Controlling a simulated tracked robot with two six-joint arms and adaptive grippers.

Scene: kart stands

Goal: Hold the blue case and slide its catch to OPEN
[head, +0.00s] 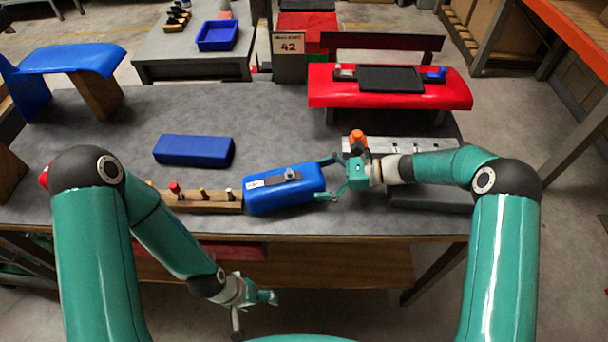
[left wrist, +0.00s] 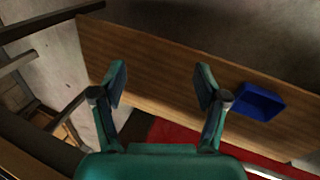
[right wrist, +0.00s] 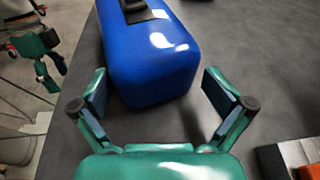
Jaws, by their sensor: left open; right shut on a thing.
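The blue case (head: 300,196) lies on the grey bench near its front edge. On its top is a dark track with a small grey catch (head: 290,174) and a white label, too small to read. My right gripper (head: 328,179) is shut on the right end of the case, one finger on each side. In the right wrist view the case (right wrist: 155,75) reaches between the fingers (right wrist: 154,92); part of the dark track shows at the top. My left gripper (head: 270,296) is open and empty, low in front of the bench. It also shows open in the left wrist view (left wrist: 160,82).
A wooden rack with coloured pegs (head: 210,201) stands left of the case. A dark blue block (head: 194,151) lies behind it. A grey metal rail (head: 420,145) and an orange knob stand behind my right arm. A wooden lower shelf (left wrist: 150,55) holds a blue bin (left wrist: 258,101).

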